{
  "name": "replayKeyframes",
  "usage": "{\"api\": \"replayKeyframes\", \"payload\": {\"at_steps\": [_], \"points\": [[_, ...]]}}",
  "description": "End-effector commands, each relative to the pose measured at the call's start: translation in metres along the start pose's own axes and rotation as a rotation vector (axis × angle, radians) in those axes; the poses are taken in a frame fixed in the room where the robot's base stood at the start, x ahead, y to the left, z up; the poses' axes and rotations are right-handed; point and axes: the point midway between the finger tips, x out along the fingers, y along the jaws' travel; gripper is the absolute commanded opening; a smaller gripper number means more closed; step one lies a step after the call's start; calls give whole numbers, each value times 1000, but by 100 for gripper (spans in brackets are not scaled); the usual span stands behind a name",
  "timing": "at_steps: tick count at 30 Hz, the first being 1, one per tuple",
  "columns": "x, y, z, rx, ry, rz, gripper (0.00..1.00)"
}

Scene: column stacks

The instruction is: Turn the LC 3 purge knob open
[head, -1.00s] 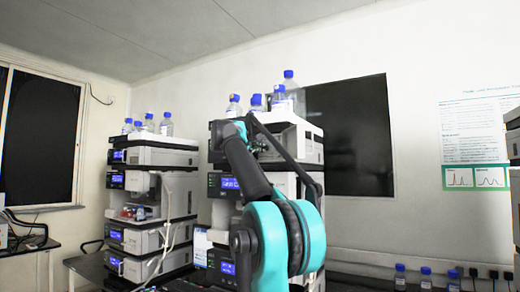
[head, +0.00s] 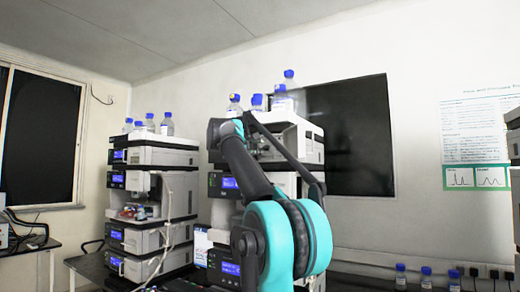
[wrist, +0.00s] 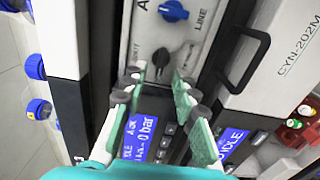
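In the wrist view a pump front panel shows a dark round knob (wrist: 162,57) and, above it, a blue knob (wrist: 173,11) beside the printed word LINE. Which one is the purge knob cannot be read, and no LC 3 label is legible. My gripper (wrist: 161,76) is open, its green-padded fingers pointing at the panel. The dark knob lies just ahead of and between the fingertips; the gap in depth is unclear. In the head view my arm reaches up to the middle instrument stack (head: 300,186) and hides part of its front.
A blue display (wrist: 140,138) reading bar sits behind the fingers. A black handle (wrist: 240,58) lies to the right. Blue-capped bottles (head: 289,82) stand on the stack. Another stack (head: 160,155) is at left, and a dark wall screen (head: 350,135) is behind.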

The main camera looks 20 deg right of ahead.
Motion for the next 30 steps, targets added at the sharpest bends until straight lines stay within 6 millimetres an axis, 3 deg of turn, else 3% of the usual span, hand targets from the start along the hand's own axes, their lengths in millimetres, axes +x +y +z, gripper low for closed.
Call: {"api": "replayKeyframes", "payload": {"at_steps": [9,15,30], "points": [[-65,0,-1,0,4,0,28],[-91,0,-1,0,2,0,28],[-99,0,0,0,0,0,28]]}}
